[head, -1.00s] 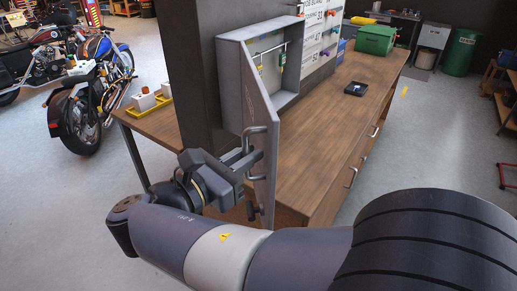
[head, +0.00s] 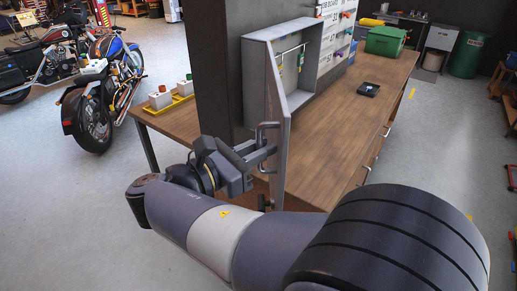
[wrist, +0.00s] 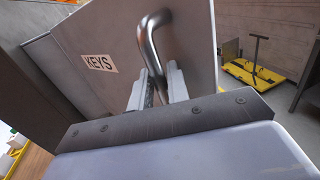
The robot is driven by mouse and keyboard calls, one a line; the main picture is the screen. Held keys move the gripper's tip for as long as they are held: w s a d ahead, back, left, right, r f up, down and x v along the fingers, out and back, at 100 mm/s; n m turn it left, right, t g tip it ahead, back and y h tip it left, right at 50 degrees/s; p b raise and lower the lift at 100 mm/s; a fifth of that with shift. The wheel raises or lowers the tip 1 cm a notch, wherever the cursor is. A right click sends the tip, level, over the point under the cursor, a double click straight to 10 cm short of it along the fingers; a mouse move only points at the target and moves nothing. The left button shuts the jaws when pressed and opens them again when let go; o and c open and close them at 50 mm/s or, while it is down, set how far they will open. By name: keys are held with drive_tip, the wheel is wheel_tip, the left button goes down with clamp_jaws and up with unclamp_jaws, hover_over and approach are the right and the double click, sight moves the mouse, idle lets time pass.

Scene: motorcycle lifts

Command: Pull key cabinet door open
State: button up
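The grey key cabinet (head: 256,82) hangs on the dark pillar, with its inside in view. Its door (head: 283,150) stands well open, swung out toward me and seen nearly edge-on. A bent metal bar handle (head: 264,128) is on the door's outer face. My gripper (head: 266,152) is at this handle, left of the door. In the wrist view my two fingers (wrist: 160,87) stand close together on either side of the handle (wrist: 152,45), near its lower end. The door's outer face (wrist: 100,50) carries a KEYS label.
A wooden workbench (head: 335,140) runs below and right of the cabinet, with a small black tray (head: 369,89) and a green box (head: 385,41). Motorcycles (head: 95,115) stand at the left. The floor (head: 75,210) left of my arm is clear.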

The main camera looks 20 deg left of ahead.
drive_tip(key=b+v, duration=0.2)
drive_tip(key=v, duration=0.8)
drive_tip(key=shift+s+a, duration=0.2)
drive_tip(key=shift+s, duration=0.1)
drive_tip(key=p+x, duration=0.2)
drive_tip(key=x, duration=0.9)
drive_tip(key=shift+s, duration=0.2)
drive_tip(key=shift+d, duration=0.15)
